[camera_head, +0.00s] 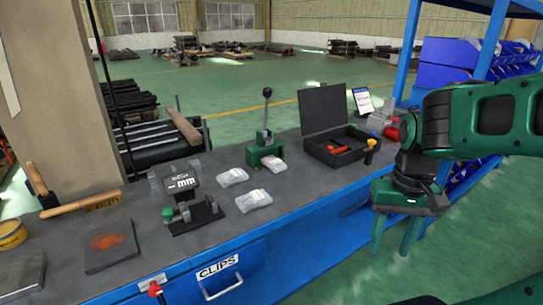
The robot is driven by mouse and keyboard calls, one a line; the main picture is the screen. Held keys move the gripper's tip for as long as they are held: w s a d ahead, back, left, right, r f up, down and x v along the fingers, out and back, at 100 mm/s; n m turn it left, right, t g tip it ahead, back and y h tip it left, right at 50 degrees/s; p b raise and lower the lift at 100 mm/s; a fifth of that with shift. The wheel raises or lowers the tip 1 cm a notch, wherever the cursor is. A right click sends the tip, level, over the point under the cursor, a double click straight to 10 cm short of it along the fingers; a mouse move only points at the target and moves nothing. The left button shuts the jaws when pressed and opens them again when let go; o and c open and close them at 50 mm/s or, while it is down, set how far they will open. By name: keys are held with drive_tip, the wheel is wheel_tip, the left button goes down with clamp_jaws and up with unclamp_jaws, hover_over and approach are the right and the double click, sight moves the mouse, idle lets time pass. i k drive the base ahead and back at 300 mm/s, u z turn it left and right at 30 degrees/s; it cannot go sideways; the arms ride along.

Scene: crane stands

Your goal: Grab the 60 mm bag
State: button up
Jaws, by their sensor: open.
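Three small clear bags with pale contents lie on the grey bench top: one at the back left (232,177), one at the back right (274,163) and one nearer the front edge (253,200). No size marking can be read on any of them, so I cannot tell which is the 60 mm bag. My gripper (394,240) is at the right, beyond the bench's front edge, to the right of all the bags. Its two green fingers point down, apart, with nothing between them.
A measuring device with a display reading "-- mm" (179,182) stands left of the bags. A green lever press (265,150) stands behind them. An open black case (337,146) is at the right. A drawer labelled CLIPS (217,268) is below the bench top.

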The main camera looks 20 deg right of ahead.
sight(276, 165)
drive_tip(key=z, duration=1.7)
drive_tip(key=k, duration=0.7)
drive_tip(key=u, duration=0.4)
drive_tip(key=i, duration=1)
